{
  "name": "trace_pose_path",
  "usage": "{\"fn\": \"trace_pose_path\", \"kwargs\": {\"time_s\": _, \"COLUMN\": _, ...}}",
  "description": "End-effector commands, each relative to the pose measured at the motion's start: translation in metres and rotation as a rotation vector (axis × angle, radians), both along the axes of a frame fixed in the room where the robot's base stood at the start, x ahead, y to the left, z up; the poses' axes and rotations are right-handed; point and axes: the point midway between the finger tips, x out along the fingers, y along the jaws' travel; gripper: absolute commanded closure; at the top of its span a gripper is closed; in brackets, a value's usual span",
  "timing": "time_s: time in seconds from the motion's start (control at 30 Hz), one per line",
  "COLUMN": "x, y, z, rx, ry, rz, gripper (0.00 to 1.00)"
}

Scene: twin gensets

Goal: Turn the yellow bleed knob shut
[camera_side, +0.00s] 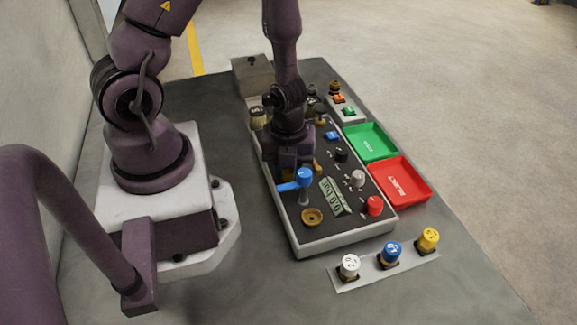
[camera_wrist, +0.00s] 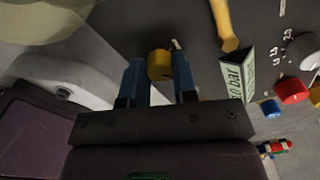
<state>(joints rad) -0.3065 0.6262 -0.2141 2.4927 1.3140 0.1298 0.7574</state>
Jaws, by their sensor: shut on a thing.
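In the wrist view, the yellow bleed knob (camera_wrist: 159,65) stands between the two blue fingers of my gripper (camera_wrist: 159,77), one on each side. My gripper is shut on it. A small pale mark shows beside the knob's top right. In the side view, my gripper (camera_side: 294,180) is low over the left part of the dark panel (camera_side: 338,226). The knob cannot be made out there, as my gripper and arm cover that spot. How far the knob is turned cannot be told.
A display (camera_side: 335,196), a grey knob (camera_side: 358,178) and a red knob (camera_side: 374,205) lie to the right. A brass cup-like part (camera_side: 312,216) is in front. A green tray (camera_side: 369,142) and red tray (camera_side: 399,180) stand beyond.

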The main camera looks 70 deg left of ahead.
Motion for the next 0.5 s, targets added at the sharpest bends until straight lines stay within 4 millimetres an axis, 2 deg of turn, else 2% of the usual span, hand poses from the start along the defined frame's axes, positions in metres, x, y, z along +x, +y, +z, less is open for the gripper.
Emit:
{"fn": "trace_pose_path", "kwargs": {"time_s": 0.2, "x": 0.0002, "y": -0.0009, "z": 0.0, "rx": -0.001, "ry": -0.001, "rz": 0.131, "gripper": 0.97}}
{"fn": "trace_pose_path", "kwargs": {"time_s": 0.5, "x": 0.0002, "y": -0.0011, "z": -0.0001, "rx": -0.004, "ry": -0.001, "rz": 0.228, "gripper": 0.97}}
